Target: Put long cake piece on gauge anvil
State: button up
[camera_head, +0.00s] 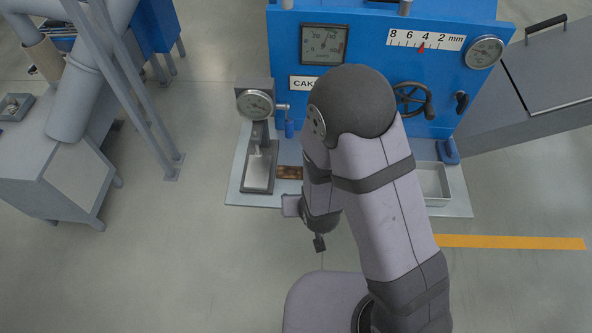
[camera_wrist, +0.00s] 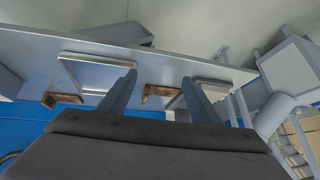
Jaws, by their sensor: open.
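A brown cake piece (camera_head: 289,172) lies on the pale shelf right of the gauge stand, partly hidden by my arm. In the wrist view two brown pieces show: one (camera_wrist: 158,92) between the fingers and one (camera_wrist: 65,99) by the tray. I cannot tell which is the long one. The gauge anvil (camera_head: 258,172) is a grey plate under the dial gauge (camera_head: 255,104); it looks bare. My gripper (camera_head: 320,243) hangs in front of the shelf's front edge, apart from the pieces. In the wrist view its fingers (camera_wrist: 159,80) are apart with nothing held.
A shallow metal tray (camera_head: 433,185) stands on the shelf at right; it also shows in the wrist view (camera_wrist: 95,75). The blue machine (camera_head: 390,75) with dials and a handwheel rises behind. Grey struts and a chute (camera_head: 82,95) stand at left. Floor in front is open.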

jog(key=s+d+r+m+g+h+b, duration=0.1)
jog(key=s+d+r+g+b, duration=0.1)
jog(key=s+d+g+b, duration=0.35)
jog(key=s+d+r+m+g+h+b, duration=0.1)
jog(key=s+d+r+g+b, duration=0.15)
jog(key=s+d, duration=0.6)
jog(key=m+t+y+b, duration=0.1)
jog(key=m+y+b, duration=0.1)
jog(key=m+y, duration=1.3)
send_near(292, 170)
jog(key=r+m+h, duration=0.1)
jog(key=s+r+m+h, duration=0.1)
jog(key=r, duration=0.1)
jog(key=shift+s+d, duration=0.15)
jog(key=shift+d, duration=0.1)
jog(key=shift+w, duration=0.35)
jog(key=shift+p+x, duration=0.45)
jog(key=shift+x, duration=1.25)
jog(key=shift+p+x, duration=0.45)
jog(key=shift+x, duration=1.55)
jog(key=c, duration=1.2)
